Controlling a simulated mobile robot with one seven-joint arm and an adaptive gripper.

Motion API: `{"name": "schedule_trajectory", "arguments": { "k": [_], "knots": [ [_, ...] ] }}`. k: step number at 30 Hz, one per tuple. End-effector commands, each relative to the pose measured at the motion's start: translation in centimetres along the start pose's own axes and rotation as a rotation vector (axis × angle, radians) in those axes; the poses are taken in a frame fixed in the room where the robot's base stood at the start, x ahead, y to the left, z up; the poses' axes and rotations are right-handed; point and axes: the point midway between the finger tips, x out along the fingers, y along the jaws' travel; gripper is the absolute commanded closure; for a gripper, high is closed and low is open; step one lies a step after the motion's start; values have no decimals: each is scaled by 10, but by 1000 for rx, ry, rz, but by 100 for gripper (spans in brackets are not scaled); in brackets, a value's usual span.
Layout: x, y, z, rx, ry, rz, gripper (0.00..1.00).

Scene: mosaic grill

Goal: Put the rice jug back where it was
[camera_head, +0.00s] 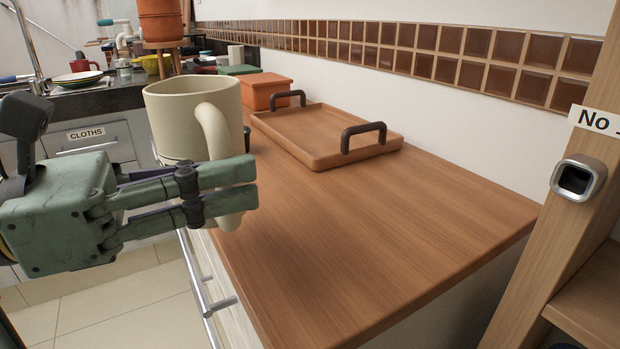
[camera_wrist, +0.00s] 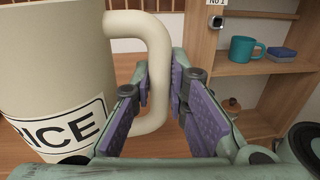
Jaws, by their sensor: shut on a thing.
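The rice jug (camera_head: 178,118) is a cream jug with a curved handle and looks upright in the head view. In the wrist view the jug (camera_wrist: 50,70) fills the left side, with part of its label reading "ICE" visible. My gripper (camera_head: 228,190) is shut on the jug's handle, which passes between the purple-padded fingers (camera_wrist: 163,95) in the wrist view. The jug appears held up near the left edge of the wooden counter (camera_head: 380,240). Part of its lower body is hidden behind my fingers.
A brown tray (camera_head: 325,160) with dark handles lies on the counter, with an orange box (camera_head: 263,92) behind it. The counter's front is clear. A wooden shelf unit (camera_head: 590,290) stands at the right; its shelf holds a teal mug (camera_wrist: 243,49) and a blue item (camera_wrist: 281,54).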

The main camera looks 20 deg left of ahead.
Motion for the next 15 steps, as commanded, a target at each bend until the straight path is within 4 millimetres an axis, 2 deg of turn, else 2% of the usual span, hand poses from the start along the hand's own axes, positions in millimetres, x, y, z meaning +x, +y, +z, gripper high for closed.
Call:
{"name": "schedule_trajectory", "arguments": {
  "k": [9,15],
  "knots": [
    [72,41,-6,0,-1,-6,100],
    [106,62,-10,1,-2,-3,100]
  ]
}}
